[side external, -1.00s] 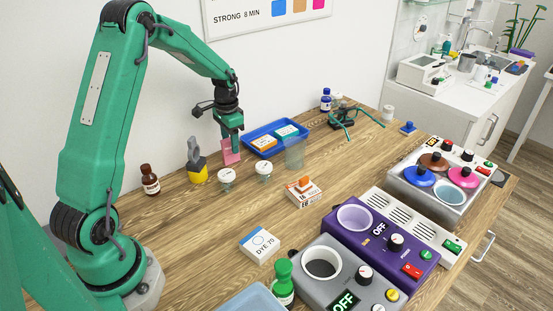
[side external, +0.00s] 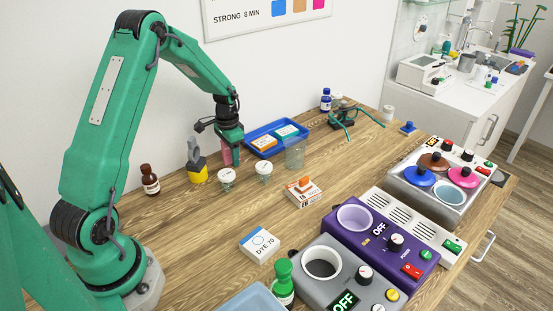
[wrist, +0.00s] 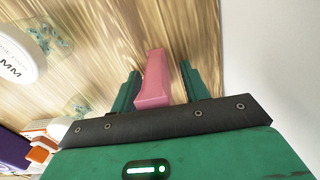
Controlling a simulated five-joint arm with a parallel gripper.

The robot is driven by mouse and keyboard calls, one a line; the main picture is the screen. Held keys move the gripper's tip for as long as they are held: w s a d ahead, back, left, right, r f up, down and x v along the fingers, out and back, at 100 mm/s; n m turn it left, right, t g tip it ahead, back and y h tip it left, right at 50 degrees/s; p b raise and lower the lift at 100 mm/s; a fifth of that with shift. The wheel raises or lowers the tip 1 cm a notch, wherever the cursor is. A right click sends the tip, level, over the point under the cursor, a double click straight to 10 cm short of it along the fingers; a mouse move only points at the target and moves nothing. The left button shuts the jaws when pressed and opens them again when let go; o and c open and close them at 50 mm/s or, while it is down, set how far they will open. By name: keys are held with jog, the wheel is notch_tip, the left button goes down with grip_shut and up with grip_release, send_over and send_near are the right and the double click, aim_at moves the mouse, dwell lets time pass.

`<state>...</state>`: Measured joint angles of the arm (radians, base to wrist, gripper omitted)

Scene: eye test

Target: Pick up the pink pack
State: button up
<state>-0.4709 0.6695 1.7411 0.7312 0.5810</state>
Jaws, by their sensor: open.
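The pink pack (wrist: 154,78) stands on the wooden table in the wrist view, between the two fingers of my gripper (wrist: 158,84). In the side external view, my gripper (side external: 229,152) points down over the pink pack (side external: 226,156), which is partly hidden behind the fingers. My gripper is open.
A blue tray (side external: 250,151) with an orange and a teal pack sits just right of my gripper. A clear beaker (side external: 295,155), two lidded jars (side external: 227,178) and a yellow-and-grey item (side external: 197,170) stand close by. The wall is close behind.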

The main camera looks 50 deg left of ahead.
grip_shut()
jog(key=shift+r, duration=0.1)
jog(key=shift+r, duration=0.55)
jog(key=r, duration=0.3)
jog(key=shift+d+r, duration=0.1)
jog(key=shift+d, duration=0.1)
jog(key=d+r, duration=0.6)
jog(key=d, duration=0.5)
jog(key=shift+s+d+r, duration=0.15)
jog(key=shift+s+r, duration=0.1)
jog(key=shift+s, duration=0.15)
